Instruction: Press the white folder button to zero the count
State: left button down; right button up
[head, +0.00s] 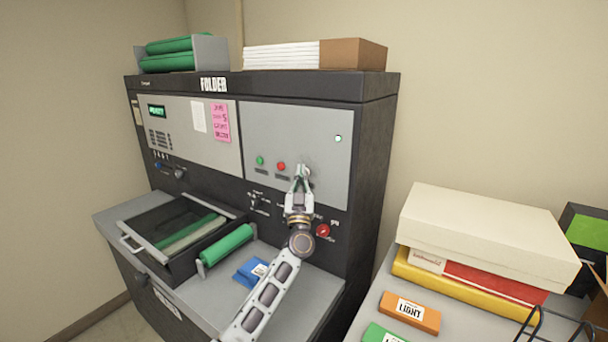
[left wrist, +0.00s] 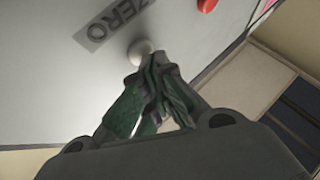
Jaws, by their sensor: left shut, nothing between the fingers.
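The folder (head: 370,150) is a dark machine with light grey panels. Its white button (left wrist: 139,52) shows in the left wrist view as a white knob beside a "ZERO" label (left wrist: 100,22). In the head view a sliver of the white button (head: 307,172) shows beside the fingertips. My left gripper (head: 301,172) is shut and empty, with its tips at the panel by the button. In the left wrist view the fingertips (left wrist: 155,60) overlap the button's lower edge; I cannot tell whether they touch it. My right gripper is not in view.
A red button (head: 281,166) and a green button (head: 260,160) sit left of the fingertips. A red knob (head: 322,231) is below. A green roller (head: 226,244) and tray (head: 150,262) are lower left. Boxes (head: 480,235) stand on the right table.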

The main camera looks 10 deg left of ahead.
pick_arm(q)
jog(key=shift+s, duration=0.2)
jog(key=shift+s+a+p, duration=0.3)
jog(key=shift+s+p, duration=0.35)
jog(key=shift+p, duration=0.2)
jog(key=s+p, duration=0.1)
jog(key=s+a+p, duration=0.1)
jog(key=s, duration=0.1)
jog(key=s+p, duration=0.1)
jog(key=shift+s+a+p, duration=0.3)
jog(key=shift+s+a, duration=0.05)
dwell(0.4)
dwell(0.5)
